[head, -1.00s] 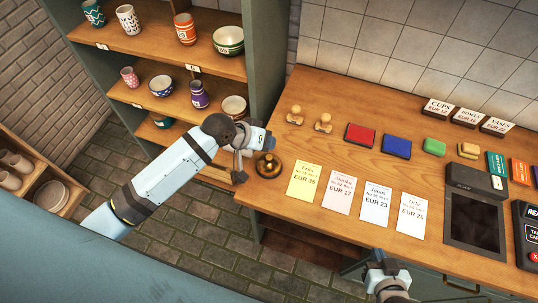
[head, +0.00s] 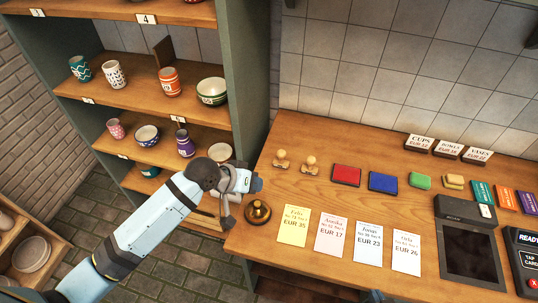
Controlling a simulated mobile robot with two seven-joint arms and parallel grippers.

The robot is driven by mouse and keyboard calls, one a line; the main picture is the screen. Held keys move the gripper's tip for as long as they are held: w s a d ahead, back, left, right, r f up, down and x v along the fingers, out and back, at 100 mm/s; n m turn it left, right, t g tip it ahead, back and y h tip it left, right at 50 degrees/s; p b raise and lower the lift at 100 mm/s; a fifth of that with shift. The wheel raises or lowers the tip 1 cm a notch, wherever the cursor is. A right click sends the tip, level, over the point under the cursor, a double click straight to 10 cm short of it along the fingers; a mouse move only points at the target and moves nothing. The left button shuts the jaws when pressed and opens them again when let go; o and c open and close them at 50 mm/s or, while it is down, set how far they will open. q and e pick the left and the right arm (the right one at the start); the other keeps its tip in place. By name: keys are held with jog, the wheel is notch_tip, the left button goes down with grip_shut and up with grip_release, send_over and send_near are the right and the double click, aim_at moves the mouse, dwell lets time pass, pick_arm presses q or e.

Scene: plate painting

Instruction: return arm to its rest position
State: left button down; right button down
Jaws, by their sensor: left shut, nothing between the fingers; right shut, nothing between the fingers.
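My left arm (head: 150,226) reaches in from the lower left, in front of the shelf unit. Its gripper (head: 228,218) is shut and empty, just left of the brass bell (head: 257,212) on the counter's left end. From this angle I cannot tell its height; it seems not to touch the bell. Only a small tip of my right gripper (head: 375,296) shows at the bottom edge, by the counter's front; it is shut, and the rest of that arm is out of view.
The wooden counter (head: 330,195) holds two stamps (head: 296,163), coloured pads (head: 383,182), price cards (head: 331,233) and a card terminal (head: 522,262). The shelf unit (head: 245,80) with cups, bowls and vases stands behind my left arm. Crockery sits at the lower left.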

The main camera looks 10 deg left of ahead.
pick_arm(q)
jog(key=s+f+t, duration=0.1)
jog(key=s+f, duration=0.1)
jog(key=s+a+f+y, duration=0.1)
jog(key=s+f, duration=0.1)
jog(key=f, duration=0.1)
jog(key=s+f+t, duration=0.1)
jog(key=s+f, duration=0.1)
jog(key=shift+s+a+f+t, duration=0.3)
jog(key=shift+f, duration=0.05)
jog(key=s+a+f+y, duration=0.1)
jog(key=s, duration=0.2)
jog(key=s+a+f+m+t+y, duration=0.1)
jog(key=s+f, duration=0.1)
jog(key=s, duration=0.2)
jog(key=s+a+f+t+y, duration=0.1)
jog(key=s+f, duration=0.1)
jog(key=s, duration=0.2)
jog(key=shift+s+a+f, duration=0.1)
jog(key=shift+s+a, duration=0.05)
jog(key=shift+a, duration=0.25)
